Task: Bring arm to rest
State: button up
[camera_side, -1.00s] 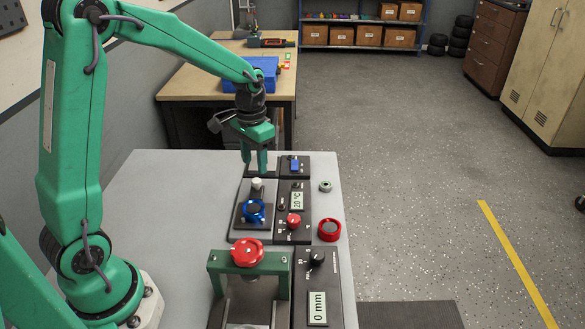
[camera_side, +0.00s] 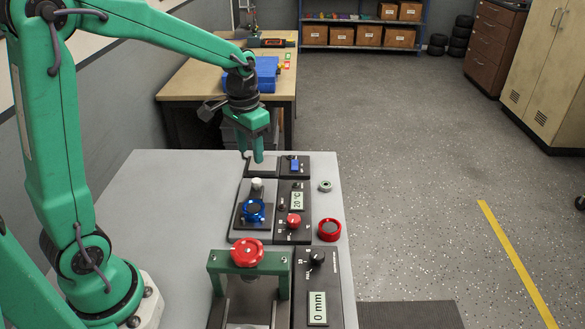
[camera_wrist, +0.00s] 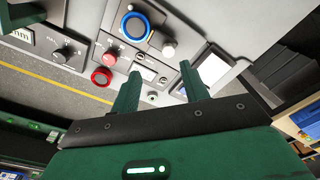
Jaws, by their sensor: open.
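My gripper (camera_side: 251,156) is open and empty. It hangs above the back end of the grey worktable (camera_side: 160,190), fingers pointing down, over the far black-edged plate (camera_side: 262,170). In the wrist view my gripper (camera_wrist: 163,88) shows two separated green fingers with nothing between them. Below them in that view are the blue-ringed knob (camera_wrist: 135,26), the white knob (camera_wrist: 169,49) and a white plate (camera_wrist: 212,68).
On the worktable are the blue knob unit (camera_side: 254,210), a 20 °C display panel (camera_side: 297,201), a red ring (camera_side: 329,230), a small metal ring (camera_side: 325,186) and a green press with a red handwheel (camera_side: 246,252). A wooden bench (camera_side: 190,83) stands behind.

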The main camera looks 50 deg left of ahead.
jog(key=s+d+r+t, duration=0.2)
jog(key=s+d+r, duration=0.1)
jog(key=s, duration=0.5)
jog(key=s+d+r+t, duration=0.3)
jog(key=s+r, duration=0.2)
jog(key=s, duration=0.3)
jog(key=shift+s, duration=0.4)
dwell(1.0)
